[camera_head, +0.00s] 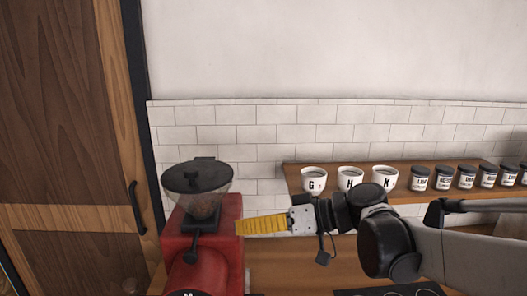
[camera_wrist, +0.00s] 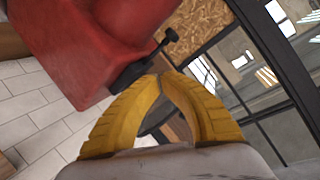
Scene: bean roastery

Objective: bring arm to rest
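My gripper (camera_head: 238,227) reaches in from the right on my outstretched arm, its yellow fingers pointing left at the side of the red grinder (camera_head: 228,212). In the wrist view my gripper (camera_wrist: 161,77) has its two fingertips together, with nothing seen between them. The grinder (camera_wrist: 85,40) fills the upper left there, and its black lever (camera_wrist: 150,60) lies just beyond the fingertips. I cannot tell whether the fingertips touch the lever or the grinder body.
A wooden shelf (camera_head: 440,196) on the tiled wall holds white lettered mugs (camera_head: 314,179) and several dark-lidded jars (camera_head: 467,177) behind my arm. A wooden counter (camera_head: 290,270) lies below. A black hob (camera_head: 405,290) shows at the bottom edge. A wooden door (camera_head: 60,110) stands at left.

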